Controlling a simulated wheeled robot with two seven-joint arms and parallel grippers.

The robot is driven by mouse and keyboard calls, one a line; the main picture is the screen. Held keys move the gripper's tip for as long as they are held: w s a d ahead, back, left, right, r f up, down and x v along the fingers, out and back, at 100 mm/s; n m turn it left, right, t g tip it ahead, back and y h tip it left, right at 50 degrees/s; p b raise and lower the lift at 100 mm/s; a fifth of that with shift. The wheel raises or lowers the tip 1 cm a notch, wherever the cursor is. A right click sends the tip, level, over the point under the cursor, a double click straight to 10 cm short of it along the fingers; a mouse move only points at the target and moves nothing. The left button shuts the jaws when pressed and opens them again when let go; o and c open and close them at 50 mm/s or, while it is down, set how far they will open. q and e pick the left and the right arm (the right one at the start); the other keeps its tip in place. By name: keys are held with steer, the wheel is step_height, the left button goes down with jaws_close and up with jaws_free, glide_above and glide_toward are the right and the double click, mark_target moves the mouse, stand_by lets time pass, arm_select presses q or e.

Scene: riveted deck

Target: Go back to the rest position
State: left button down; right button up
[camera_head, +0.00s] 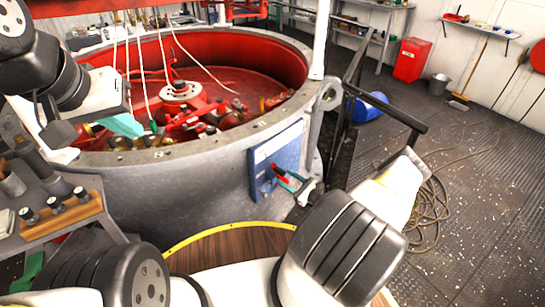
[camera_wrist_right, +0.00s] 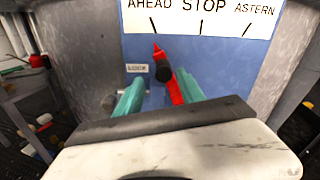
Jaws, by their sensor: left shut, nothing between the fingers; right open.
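My right gripper (camera_head: 290,182) is in front of a blue panel (camera_head: 262,157) on the side of the big grey round housing. In the right wrist view its teal fingers (camera_wrist_right: 160,92) are apart, with a red lever (camera_wrist_right: 176,92) between them, close to the right finger. I cannot tell whether they touch. The lever has a black knob (camera_wrist_right: 163,71), and its red tip points up and left, under AHEAD on the white dial plate (camera_wrist_right: 200,15). The lever also shows in the head view (camera_head: 279,170). My left gripper (camera_head: 122,125) is shut and empty over the housing's near left rim.
The round housing (camera_head: 200,165) is open on top, with red machinery inside. A metal bench with a wooden holder (camera_head: 62,218) stands at left. A dark railing (camera_head: 385,105) is right of the housing. A hose (camera_head: 430,215) lies on the deck. The deck at right is mostly clear.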

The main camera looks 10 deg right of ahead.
steer(key=shift+s+d, duration=0.1)
stand_by(0.4)
steer(key=s+a+r+n+g, duration=0.2)
steer(key=a+r+n+g, duration=0.3)
steer(key=r, duration=0.6)
steer(key=s+a+r+n+g+y, duration=0.15)
steer(key=r+n+g, duration=0.25)
steer(key=r+n, duration=0.45)
steer(key=s+a+r+n+g+h, duration=0.15)
steer(key=a+r+n+g, duration=0.3)
steer(key=r, duration=0.85)
steer(key=s+r+n+t+h, duration=0.4)
steer(key=s+r+n+h, duration=0.3)
steer(key=s+r, duration=1.4)
steer(key=s+n, duration=0.2)
steer(key=s, duration=0.1)
steer(key=shift+s+d+t+h, duration=0.2)
steer(key=shift+s+t+h, duration=0.05)
steer(key=shift+t+h, duration=0.1)
